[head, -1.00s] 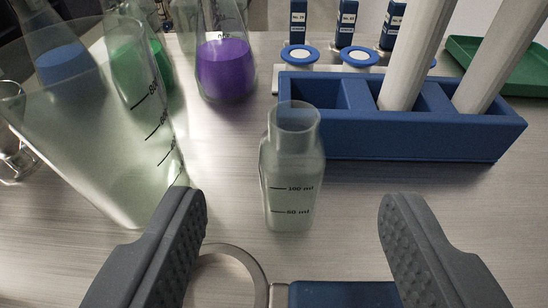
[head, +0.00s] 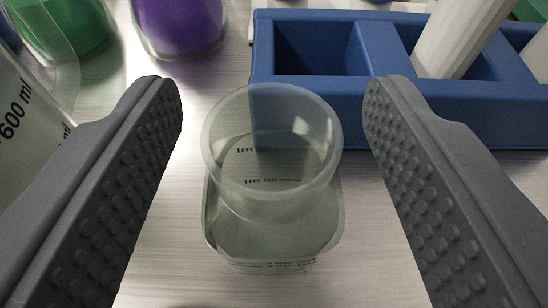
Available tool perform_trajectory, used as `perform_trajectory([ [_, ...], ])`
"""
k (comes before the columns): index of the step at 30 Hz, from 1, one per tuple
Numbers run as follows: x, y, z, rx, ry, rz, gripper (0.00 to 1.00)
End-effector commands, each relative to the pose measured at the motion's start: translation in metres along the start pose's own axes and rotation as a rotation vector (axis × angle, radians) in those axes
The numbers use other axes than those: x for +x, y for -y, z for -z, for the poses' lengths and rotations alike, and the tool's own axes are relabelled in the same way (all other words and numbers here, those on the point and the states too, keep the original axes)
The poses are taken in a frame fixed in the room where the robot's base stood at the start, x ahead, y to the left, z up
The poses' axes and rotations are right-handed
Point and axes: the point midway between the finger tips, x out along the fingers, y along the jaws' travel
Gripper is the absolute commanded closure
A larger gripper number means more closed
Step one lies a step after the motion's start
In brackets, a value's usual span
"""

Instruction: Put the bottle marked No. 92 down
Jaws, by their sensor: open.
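A clear, open-mouthed glass bottle (head: 272,215) with ml marks stands upright on the metal bench, seen steeply from above. No number label can be read on it, so I cannot tell whether it is No. 92. My gripper (head: 275,97) is open, with one ridged grey finger on each side of this bottle. A gap shows between each finger and the glass, and nothing is held. No bottle marked No. 92 can be made out in this view.
A blue rack (head: 300,88) with grey-white rods stands just behind the bottle to the right. A large beaker (head: 22,150) marked 600 ml is close on the left. Flasks of purple liquid (head: 180,22) and green liquid (head: 60,28) stand at the back left.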

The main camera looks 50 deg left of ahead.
Motion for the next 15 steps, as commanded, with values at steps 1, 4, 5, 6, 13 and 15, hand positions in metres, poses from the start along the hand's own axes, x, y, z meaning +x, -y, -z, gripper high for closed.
perform_trajectory([
  [1, 0.0025, 0.0002, 0.0002, 0.0, -0.001, 0.0, 0.45],
  [4, 0.0034, -0.0001, 0.0006, 0.0, -0.001, 0.0, 0.45],
  [5, 0.0033, -0.0001, 0.0007, 0.0, -0.001, 0.0, 0.45],
  [6, 0.0031, -0.0001, 0.0008, 0.0, -0.001, 0.0, 0.45],
  [13, 0.0028, -0.0002, 0.0007, 0.001, -0.001, -0.001, 0.87],
  [15, 0.0028, -0.0003, 0.0006, 0.001, -0.001, -0.001, 1.0],
])
